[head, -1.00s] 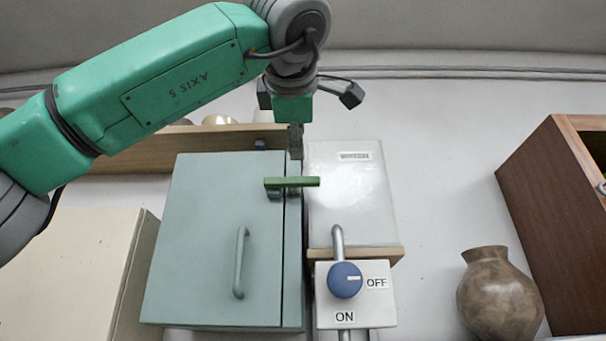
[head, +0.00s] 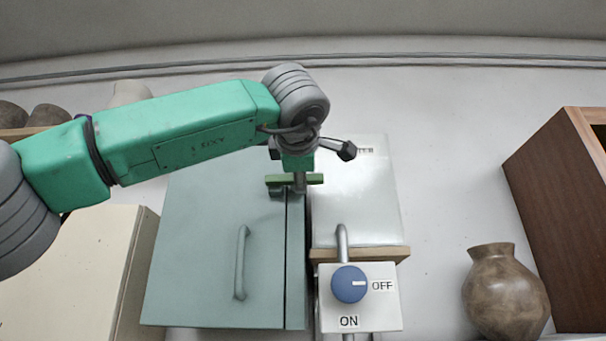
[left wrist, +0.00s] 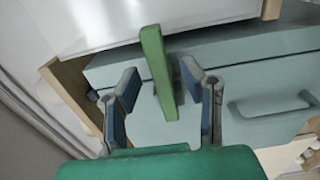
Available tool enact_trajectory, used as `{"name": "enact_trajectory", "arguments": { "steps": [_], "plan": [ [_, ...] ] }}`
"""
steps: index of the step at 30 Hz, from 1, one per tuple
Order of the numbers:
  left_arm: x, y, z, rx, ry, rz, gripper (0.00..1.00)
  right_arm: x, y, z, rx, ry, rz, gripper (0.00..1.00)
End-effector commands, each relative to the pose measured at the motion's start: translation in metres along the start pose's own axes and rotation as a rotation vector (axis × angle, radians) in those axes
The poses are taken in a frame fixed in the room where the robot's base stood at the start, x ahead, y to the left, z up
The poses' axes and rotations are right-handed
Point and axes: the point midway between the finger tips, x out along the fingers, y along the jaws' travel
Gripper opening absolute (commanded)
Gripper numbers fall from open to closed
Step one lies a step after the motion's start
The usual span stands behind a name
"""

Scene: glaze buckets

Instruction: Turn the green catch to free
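The green catch (head: 275,180) is a bar lying level across the seam at the top right of the teal cabinet's door (head: 205,230). My left gripper (head: 300,186) is at the catch in the head view and hides its middle. In the left wrist view the catch (left wrist: 157,65) runs lengthwise between the two spread fingers of my left gripper (left wrist: 160,88). A gap shows on each side, so the fingers look open and not closed on it. My right gripper is not in view.
A brown vase (head: 505,292) and a wooden cabinet (head: 550,210) are at the right. A cream box (head: 80,270) is at the left.

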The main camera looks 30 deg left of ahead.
Motion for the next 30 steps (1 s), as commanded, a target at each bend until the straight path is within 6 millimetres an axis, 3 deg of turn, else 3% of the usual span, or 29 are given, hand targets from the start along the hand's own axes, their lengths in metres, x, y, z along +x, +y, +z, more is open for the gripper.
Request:
{"name": "enact_trajectory", "arguments": {
  "steps": [1,3,4,17,30],
  "plan": [
    [0.002,0.0,-0.003,-0.002,0.001,-0.001,0.29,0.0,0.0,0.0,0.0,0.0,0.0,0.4],
    [0.003,-0.001,-0.004,-0.003,0.001,-0.002,0.05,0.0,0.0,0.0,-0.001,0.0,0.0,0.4],
    [0.003,-0.001,-0.004,-0.003,0.002,-0.002,0.0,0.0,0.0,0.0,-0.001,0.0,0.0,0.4],
    [0.003,-0.001,-0.003,-0.041,0.007,-0.004,0.0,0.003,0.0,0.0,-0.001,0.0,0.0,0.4],
    [0.003,-0.004,-0.002,-0.356,0.006,-0.006,0.0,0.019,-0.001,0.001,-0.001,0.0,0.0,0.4]
  ]
}}
